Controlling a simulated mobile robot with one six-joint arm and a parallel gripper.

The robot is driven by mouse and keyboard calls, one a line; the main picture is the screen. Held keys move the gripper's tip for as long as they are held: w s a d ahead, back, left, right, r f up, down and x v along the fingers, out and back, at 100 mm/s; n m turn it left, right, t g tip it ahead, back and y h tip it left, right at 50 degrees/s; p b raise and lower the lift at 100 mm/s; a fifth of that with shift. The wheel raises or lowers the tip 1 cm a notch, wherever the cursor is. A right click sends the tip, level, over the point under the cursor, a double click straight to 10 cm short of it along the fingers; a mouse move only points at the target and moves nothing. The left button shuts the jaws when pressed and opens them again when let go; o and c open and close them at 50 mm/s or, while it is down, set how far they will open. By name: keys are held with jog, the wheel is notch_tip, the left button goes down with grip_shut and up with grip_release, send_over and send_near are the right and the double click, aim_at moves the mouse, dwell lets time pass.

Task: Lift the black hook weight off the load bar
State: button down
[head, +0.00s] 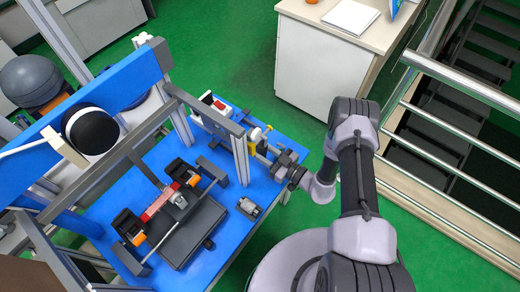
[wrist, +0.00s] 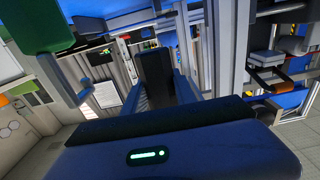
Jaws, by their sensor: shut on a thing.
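My gripper (head: 279,164) is at the right edge of the blue table, beside the grey frame post, in the head view. In the wrist view my gripper (wrist: 157,88) is shut on a dark block that looks like the black hook weight (wrist: 154,66). The block stands between the two fingers; no hook can be made out. A yellow and white part (head: 256,136) is just left of my gripper in the head view. I cannot make out the load bar, or whether the weight touches it.
The blue table (head: 258,217) carries a dark plate (head: 195,233) with black and orange clamps and a small grey block (head: 249,208). A grey post (head: 240,160) stands close left of my gripper. A white cabinet (head: 318,65) and metal railing (head: 450,85) are beyond.

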aim_at(260, 144)
jog(key=shift+r, duration=0.15)
jog(key=shift+r+p, duration=0.65)
jog(key=shift+r, duration=0.2)
jog(key=shift+r+p, duration=0.65)
jog(key=shift+r, duration=0.4)
jog(key=v, duration=0.7)
jog(key=shift+s+d, duration=0.15)
jog(key=shift+d, duration=0.1)
jog(key=shift+r, duration=0.1)
